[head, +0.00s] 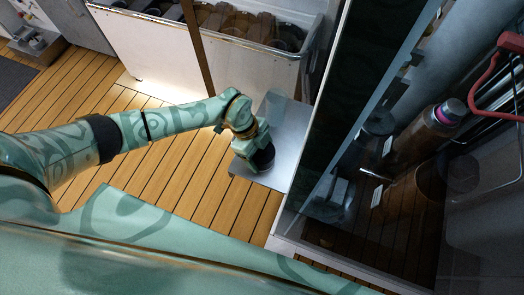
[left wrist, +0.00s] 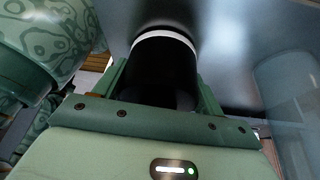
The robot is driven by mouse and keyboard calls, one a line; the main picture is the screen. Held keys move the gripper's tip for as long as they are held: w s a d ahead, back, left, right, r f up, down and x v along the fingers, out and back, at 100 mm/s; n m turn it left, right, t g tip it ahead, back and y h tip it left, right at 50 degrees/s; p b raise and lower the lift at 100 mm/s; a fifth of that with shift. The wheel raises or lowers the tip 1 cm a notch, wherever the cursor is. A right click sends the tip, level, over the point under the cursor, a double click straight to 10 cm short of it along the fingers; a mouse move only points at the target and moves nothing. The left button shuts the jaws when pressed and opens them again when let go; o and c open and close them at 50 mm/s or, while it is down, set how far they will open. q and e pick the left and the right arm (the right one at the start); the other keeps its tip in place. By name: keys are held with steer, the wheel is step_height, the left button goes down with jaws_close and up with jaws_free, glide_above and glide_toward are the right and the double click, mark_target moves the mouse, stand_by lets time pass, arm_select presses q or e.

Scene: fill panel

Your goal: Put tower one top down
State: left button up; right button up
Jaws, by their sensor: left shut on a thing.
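In the left wrist view a black cylinder (left wrist: 165,65) with a white band near its far end stands between the fingers of my left gripper (left wrist: 160,88). The gripper is shut on it. The cylinder's banded end is close to or against a smooth grey surface (left wrist: 225,45); I cannot tell if they touch. In the head view my left gripper (head: 258,155) is over a grey panel (head: 290,125), with the dark cylinder mostly hidden by it. I cannot tell whether this cylinder is the tower one top. My right gripper is not in view.
A white-sided bin (head: 240,65) with brown and dark things stands behind the gripper. A tall dark glass-like panel (head: 330,110) rises just right of it, with a brown cylinder (head: 415,140) and a red handle (head: 485,80) beyond. The wooden slatted floor (head: 175,180) is clear.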

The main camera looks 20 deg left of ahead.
arm_select(q)
steer(key=shift+f, duration=0.1)
steer(key=o, duration=1.3)
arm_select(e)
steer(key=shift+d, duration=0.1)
arm_select(q)
steer(key=p+v, duration=0.5)
steer(key=v, duration=0.7)
steer(key=shift+p, duration=0.3)
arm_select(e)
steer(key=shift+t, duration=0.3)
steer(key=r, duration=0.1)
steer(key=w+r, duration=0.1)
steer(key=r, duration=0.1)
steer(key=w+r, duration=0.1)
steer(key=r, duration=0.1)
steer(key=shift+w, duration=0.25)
